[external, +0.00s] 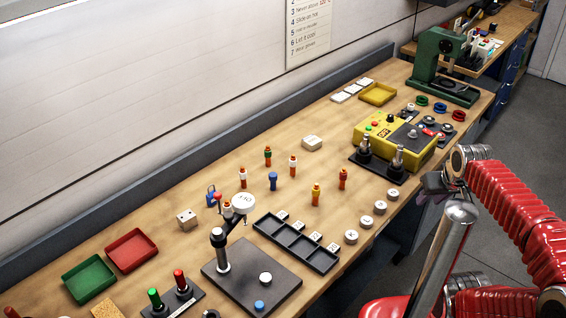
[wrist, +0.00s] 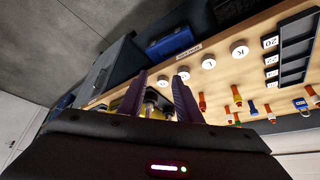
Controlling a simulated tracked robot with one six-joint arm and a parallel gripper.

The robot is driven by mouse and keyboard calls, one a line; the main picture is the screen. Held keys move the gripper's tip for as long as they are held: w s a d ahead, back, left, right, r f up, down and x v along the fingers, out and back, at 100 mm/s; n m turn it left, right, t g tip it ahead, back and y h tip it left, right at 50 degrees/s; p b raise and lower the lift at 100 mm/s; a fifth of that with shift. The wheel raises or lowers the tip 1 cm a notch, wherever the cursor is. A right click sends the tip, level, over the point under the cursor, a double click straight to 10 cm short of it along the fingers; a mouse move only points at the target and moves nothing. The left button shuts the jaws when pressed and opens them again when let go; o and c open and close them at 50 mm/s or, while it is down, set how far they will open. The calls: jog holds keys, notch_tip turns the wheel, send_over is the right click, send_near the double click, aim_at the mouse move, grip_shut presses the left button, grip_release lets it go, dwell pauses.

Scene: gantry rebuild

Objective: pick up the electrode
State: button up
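No part is labelled as the electrode, so I cannot tell for certain which thing it is. Two upright posts with metallic tops (external: 397,157) stand on a dark base by the yellow control box (external: 415,142). Several small coloured pegs, such as an orange one (external: 316,195) and a blue one (external: 273,181), stand on the bench to their left. My gripper (external: 434,188) is off the bench's front edge, right of the posts. In the wrist view its two purple fingers (wrist: 160,98) are apart. A yellow and metallic part (wrist: 152,106) shows beyond them, partly hidden.
White lettered discs (external: 366,222) line the bench's front edge. A black compartment tray (external: 296,243) and a dark plate with a post and arm (external: 251,277) lie further left. A green press (external: 440,64) stands at the far end. Bare wood lies around the pegs.

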jog(key=shift+o, duration=0.2)
jog(key=shift+o, duration=1.3)
